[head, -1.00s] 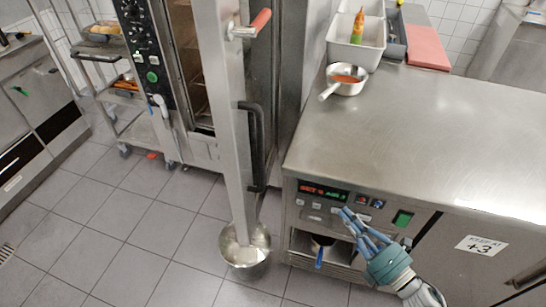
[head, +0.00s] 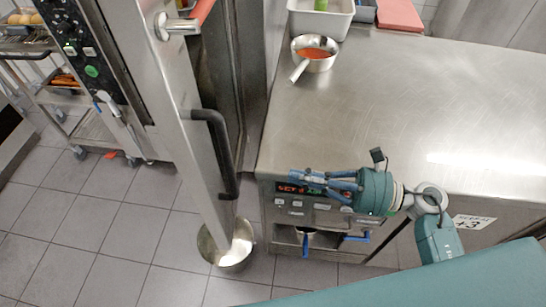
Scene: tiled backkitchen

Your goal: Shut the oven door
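The oven door (head: 180,90) stands open and shows nearly edge-on as a tall steel slab left of centre in the head view. My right gripper (head: 300,179) is right of the door handle, by the front of the steel counter. Its fingers point left, apart from the door, and hold nothing I can see. Their opening is unclear. My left gripper is out of view.
A steel bowl (head: 228,258) is at the door's foot. A rack trolley (head: 85,125) stands left.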

